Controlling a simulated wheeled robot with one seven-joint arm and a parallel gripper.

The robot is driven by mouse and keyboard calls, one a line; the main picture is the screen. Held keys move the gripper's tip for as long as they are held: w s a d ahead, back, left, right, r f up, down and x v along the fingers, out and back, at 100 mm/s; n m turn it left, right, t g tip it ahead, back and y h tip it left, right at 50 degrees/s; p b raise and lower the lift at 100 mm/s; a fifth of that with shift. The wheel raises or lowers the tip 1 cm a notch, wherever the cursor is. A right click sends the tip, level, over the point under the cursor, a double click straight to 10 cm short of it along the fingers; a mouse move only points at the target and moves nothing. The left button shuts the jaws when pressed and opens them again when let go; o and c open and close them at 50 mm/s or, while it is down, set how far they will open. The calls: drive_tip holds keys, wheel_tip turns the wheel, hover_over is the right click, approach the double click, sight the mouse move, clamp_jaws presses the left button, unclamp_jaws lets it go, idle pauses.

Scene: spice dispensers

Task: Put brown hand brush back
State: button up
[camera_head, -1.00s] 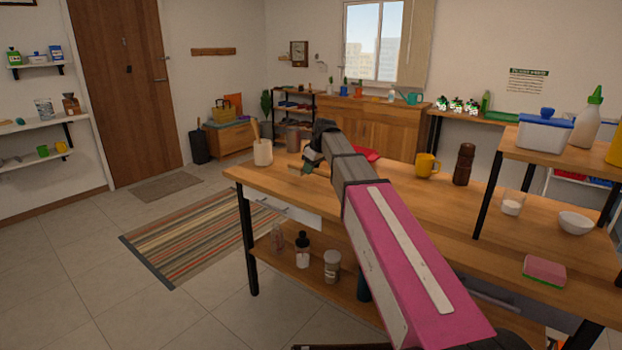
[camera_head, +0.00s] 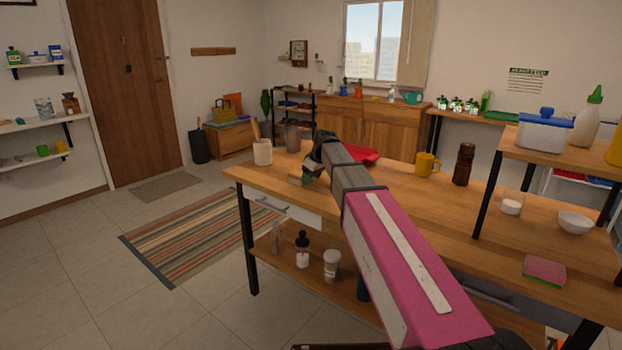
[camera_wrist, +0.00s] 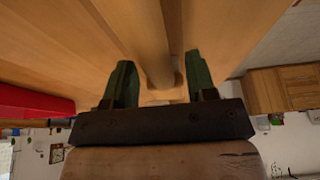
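A light-brown wooden rod (camera_wrist: 150,35), which looks like the handle of the brown hand brush, runs between my green fingers in the wrist view. My gripper (camera_wrist: 160,82) is open around it, with the left finger close to the rod and a gap at the right finger. I cannot tell whether either touches it. In the head view my gripper (camera_head: 307,180) is low over the left end of the workbench (camera_head: 400,205). A small pale-brown piece (camera_head: 295,178) shows beside the fingers, and my wrist hides most of that spot. The brush's bristles cannot be made out.
A white cup with a wooden stick (camera_head: 262,153) and a grey-brown canister (camera_head: 292,138) stand left of my gripper. A red dustpan-like thing (camera_head: 361,154) lies behind my wrist. A yellow mug (camera_head: 427,164) and brown bottle (camera_head: 464,164) stand further right.

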drive_tip(key=v, duration=1.2)
drive_tip(key=shift+r, duration=0.15)
drive_tip(key=shift+a, duration=0.1)
